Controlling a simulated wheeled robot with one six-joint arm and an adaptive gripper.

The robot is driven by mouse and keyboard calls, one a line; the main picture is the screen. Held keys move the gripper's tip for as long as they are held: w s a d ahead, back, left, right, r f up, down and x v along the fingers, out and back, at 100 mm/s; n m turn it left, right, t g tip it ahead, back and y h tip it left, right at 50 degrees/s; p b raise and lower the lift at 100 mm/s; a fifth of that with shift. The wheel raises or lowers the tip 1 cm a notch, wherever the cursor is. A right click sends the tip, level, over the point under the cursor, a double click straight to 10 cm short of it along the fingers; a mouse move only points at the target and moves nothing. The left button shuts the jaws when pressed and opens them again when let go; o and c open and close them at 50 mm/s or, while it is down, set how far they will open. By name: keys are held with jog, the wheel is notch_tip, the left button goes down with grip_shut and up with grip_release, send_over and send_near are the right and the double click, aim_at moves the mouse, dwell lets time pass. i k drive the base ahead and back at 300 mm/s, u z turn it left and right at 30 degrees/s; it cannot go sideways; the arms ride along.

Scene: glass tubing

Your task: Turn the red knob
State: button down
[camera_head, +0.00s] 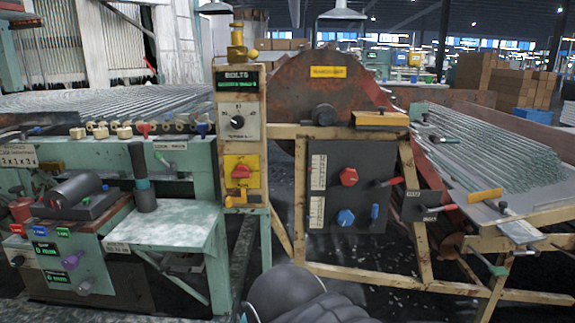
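A red, many-sided knob (348,177) sits on a dark grey panel right of centre, beside a pale vertical scale. A blue knob (345,217) is below it on the same panel. Another red knob or switch (241,172) is on a yellow plate on the cream post to the left. The dark rounded shape at the bottom centre is my arm, below and in front of the panel and apart from it. The fingers of my gripper do not show.
Red-handled levers (390,182) and a blue lever (374,212) stick out beside the panel's knobs. A green machine (180,230) with a tabletop stands left. A rack of glass tubes (490,150) is right. The floor between the machines shows scattered debris.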

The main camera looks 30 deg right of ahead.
aim_at(349, 177)
jog(key=z, duration=0.5)
jog(key=i, duration=0.55)
jog(key=z, duration=1.85)
jog(key=k, duration=0.8)
jog(key=u, duration=0.05)
